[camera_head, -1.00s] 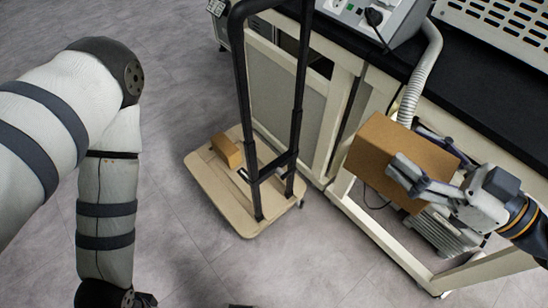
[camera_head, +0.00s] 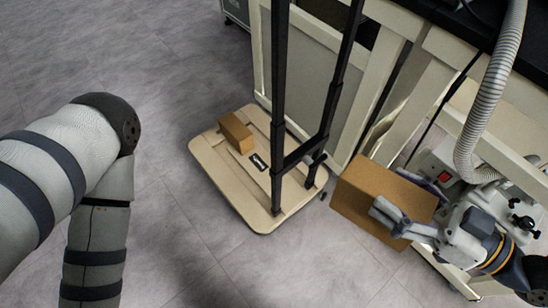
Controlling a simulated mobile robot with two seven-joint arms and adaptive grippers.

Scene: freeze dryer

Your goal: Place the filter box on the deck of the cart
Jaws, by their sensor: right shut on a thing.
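The filter box, a large brown carton (camera_head: 368,193), is held in my right gripper (camera_head: 402,198), whose fingers are closed on its right end. The box is tilted and in the air, to the right of the cart, and does not appear to touch it. The cart has a flat beige deck (camera_head: 225,182) low on the floor and a tall black handle frame (camera_head: 279,110) at its right side. A smaller brown box (camera_head: 236,132) lies on the deck's far left part. My left arm is at the left; its gripper is out of the frame.
A cream-framed bench (camera_head: 392,100) stands behind and right of the cart. A ribbed grey hose (camera_head: 490,100) hangs from it, above a pump-like machine (camera_head: 440,165) on its lower level. The cart's handle stands near the held box. Grey floor (camera_head: 110,60) is clear left of the cart.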

